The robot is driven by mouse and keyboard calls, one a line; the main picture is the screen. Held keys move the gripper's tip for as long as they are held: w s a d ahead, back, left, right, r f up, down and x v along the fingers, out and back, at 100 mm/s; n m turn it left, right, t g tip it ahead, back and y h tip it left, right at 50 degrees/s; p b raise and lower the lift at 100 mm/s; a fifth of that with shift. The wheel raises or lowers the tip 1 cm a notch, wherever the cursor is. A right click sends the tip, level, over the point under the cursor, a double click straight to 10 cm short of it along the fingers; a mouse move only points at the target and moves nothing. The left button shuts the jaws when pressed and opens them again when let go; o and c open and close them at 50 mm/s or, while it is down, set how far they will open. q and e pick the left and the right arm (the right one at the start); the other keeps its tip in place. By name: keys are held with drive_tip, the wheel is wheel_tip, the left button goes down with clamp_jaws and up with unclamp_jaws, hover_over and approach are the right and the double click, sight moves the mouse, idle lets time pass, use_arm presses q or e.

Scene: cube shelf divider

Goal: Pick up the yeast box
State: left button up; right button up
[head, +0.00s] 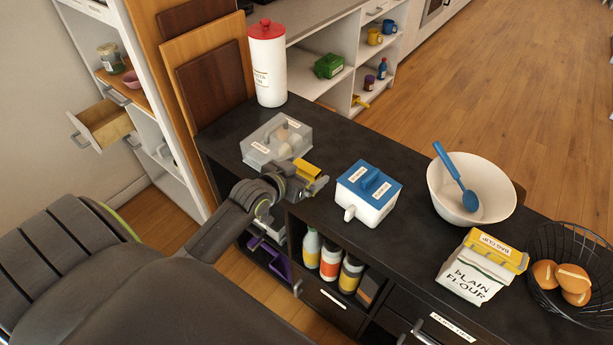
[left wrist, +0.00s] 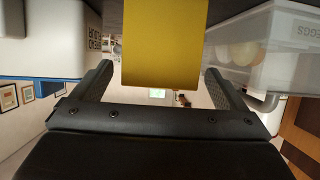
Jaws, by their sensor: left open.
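A small yellow box (head: 307,171), which I take as the yeast box, stands on the dark counter between the clear egg container and the blue-lidded white box. No label on it is readable. My left gripper (head: 314,182) is at the counter's front edge, right by the yellow box and partly hiding it in the head view. In the left wrist view the yellow box (left wrist: 163,45) is straight ahead, in line with the gap between the spread fingers (left wrist: 160,78). A gap shows on each side of it. My right gripper is not in view.
The clear egg container (head: 277,140) is close on the left, the blue-lidded white box (head: 368,190) close on the right. A white bowl (head: 448,190), flour bag (head: 472,275) and wire egg basket (head: 570,270) stand farther right. Bottles (head: 330,258) fill a cubby below.

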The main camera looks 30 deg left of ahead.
use_arm(q)
drive_tip(key=shift+r, duration=0.1)
drive_tip(key=c, duration=1.1)
